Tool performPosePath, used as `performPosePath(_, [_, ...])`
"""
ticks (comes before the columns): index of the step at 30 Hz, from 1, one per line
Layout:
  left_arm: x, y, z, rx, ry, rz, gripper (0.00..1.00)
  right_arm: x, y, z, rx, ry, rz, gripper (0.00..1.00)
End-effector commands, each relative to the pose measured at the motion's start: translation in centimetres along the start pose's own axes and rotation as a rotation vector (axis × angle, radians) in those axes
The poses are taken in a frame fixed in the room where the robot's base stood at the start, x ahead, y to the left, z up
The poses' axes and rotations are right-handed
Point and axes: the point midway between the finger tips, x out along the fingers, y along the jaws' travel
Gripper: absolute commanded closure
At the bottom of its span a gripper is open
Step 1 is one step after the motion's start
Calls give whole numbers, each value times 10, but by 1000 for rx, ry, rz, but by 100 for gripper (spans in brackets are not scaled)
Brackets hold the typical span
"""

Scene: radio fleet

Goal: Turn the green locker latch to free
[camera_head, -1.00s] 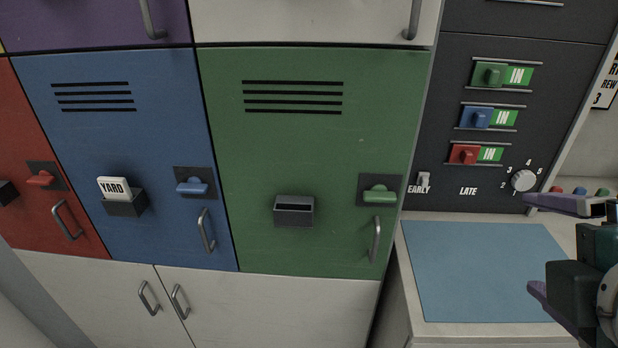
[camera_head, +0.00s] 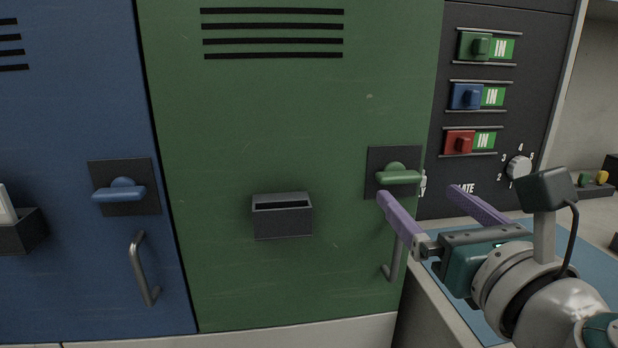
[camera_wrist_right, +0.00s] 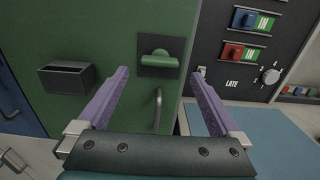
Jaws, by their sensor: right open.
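The green locker (camera_head: 270,120) fills the middle of the head view. Its green latch (camera_head: 398,176) is a horizontal handle on a dark square plate near the locker's right edge. The latch also shows in the right wrist view (camera_wrist_right: 158,60), ahead of and between the fingers. My right gripper (camera_head: 418,192) is open and empty, with purple fingers pointing at the door just below the latch. It appears apart from the latch, though the exact gap is hard to judge. My left gripper is not in view.
A metal door handle (camera_head: 394,258) hangs below the latch, near my right fingers. An empty dark card holder (camera_head: 283,216) sits left of it. The blue locker (camera_head: 75,110) is at left. A dark panel (camera_head: 455,195) with sliders and a knob (camera_head: 519,167) is at right, above a blue mat (camera_wrist_right: 262,130).

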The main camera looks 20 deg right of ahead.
Motion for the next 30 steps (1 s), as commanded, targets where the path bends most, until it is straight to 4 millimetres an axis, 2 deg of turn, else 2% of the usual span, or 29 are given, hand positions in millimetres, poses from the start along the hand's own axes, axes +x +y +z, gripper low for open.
performPosePath(3, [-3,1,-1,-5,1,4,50,23,0,2,1,-2,-2,0])
performPosePath(9, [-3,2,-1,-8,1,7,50,47,0,0,3,-1,-1,0])
performPosePath(20, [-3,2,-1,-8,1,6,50,52,0,0,4,1,-1,0])
performPosePath(30, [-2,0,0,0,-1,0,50,52,0,0,4,1,-1,38])
